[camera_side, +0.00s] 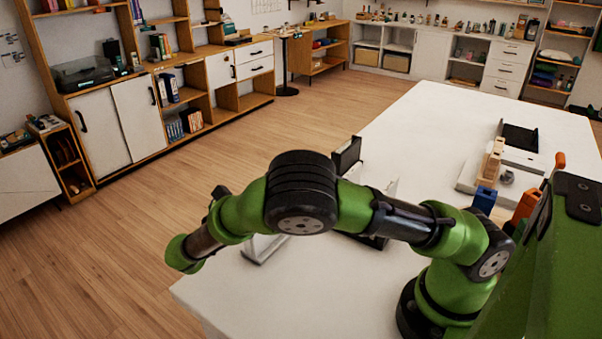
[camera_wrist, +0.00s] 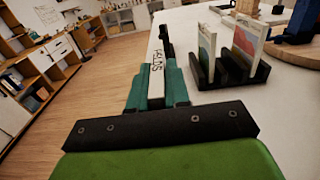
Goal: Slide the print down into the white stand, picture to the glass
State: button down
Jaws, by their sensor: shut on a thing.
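In the wrist view my gripper (camera_wrist: 156,80) has its teal fingers closed on a narrow white piece (camera_wrist: 155,86) with dark lettering, seen nearly end-on. I take it for the print; its picture side cannot be made out. A dark upright part (camera_wrist: 165,38) shows just beyond the fingers. A pale piece (camera_side: 262,249) under the arm, near the table's left edge, looks like part of the white stand. Its glass and slot are hidden, and I cannot tell whether the print touches it.
A black rack (camera_wrist: 232,80) holding upright picture cards stands right of the fingers. On the white table (camera_side: 440,115), a pale tray (camera_side: 524,159) with wooden blocks lies at the right. The far part of the table is clear. Wooden floor lies beyond its left edge.

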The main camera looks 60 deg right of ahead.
jog(key=shift+f, duration=1.3)
jog(key=c, duration=1)
grip_release()
jog(key=a, duration=1.7)
